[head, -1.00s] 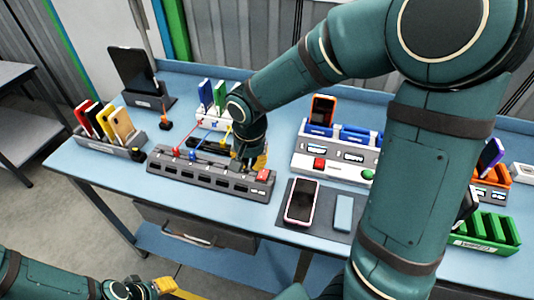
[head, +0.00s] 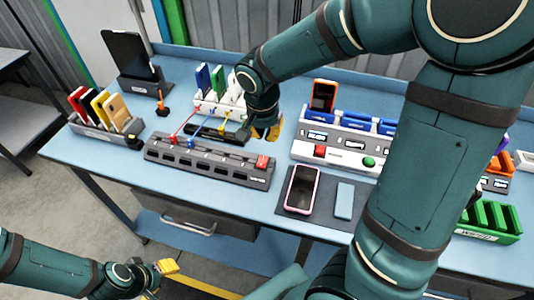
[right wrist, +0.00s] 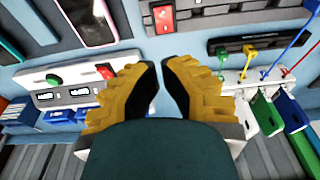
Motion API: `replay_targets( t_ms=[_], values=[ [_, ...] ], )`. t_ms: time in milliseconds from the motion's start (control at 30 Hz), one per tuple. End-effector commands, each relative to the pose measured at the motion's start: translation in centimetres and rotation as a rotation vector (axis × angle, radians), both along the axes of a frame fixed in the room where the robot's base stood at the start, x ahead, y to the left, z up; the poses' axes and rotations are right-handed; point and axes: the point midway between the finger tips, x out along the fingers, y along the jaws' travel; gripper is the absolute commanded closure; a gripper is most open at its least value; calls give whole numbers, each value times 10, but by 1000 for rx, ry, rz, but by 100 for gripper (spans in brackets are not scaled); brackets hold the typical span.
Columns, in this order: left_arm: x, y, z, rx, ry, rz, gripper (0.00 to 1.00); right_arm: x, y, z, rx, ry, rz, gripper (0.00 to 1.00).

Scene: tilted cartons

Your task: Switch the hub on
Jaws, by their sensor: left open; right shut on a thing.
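The hub (head: 205,170) is a long grey strip of sockets near the table's front, with a red switch (head: 262,161) at its right end. In the right wrist view the red switch (right wrist: 163,18) shows at the top, apart from my fingers. I cannot tell its on or off state. My right gripper (head: 272,133) is above the table behind the switch. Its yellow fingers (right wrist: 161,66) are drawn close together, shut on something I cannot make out. My left gripper (head: 172,268) is open and low, in front of the table and away from the hub.
Red, blue and yellow cables run over a black strip (head: 212,134) behind the hub. A white stand (head: 335,152) with a red and a green button is to the right. A phone (head: 301,188) lies on a dark mat. My right arm covers much of the right side.

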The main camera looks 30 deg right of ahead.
Motion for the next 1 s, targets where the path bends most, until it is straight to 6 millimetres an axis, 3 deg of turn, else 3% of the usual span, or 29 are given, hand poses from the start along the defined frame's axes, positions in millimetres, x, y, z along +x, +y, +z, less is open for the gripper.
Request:
replay_targets(
  t_ms=[200,500,1000],
  values=[
    [-3,-1,-9,-2,6,-4,53,4,-6,-46,0,6,-1,100],
    [-5,-1,-16,-2,11,-9,53,9,-12,-91,0,3,-2,100],
    [-6,-1,-16,-3,13,-10,53,11,-14,-101,1,1,0,100]
  ],
)
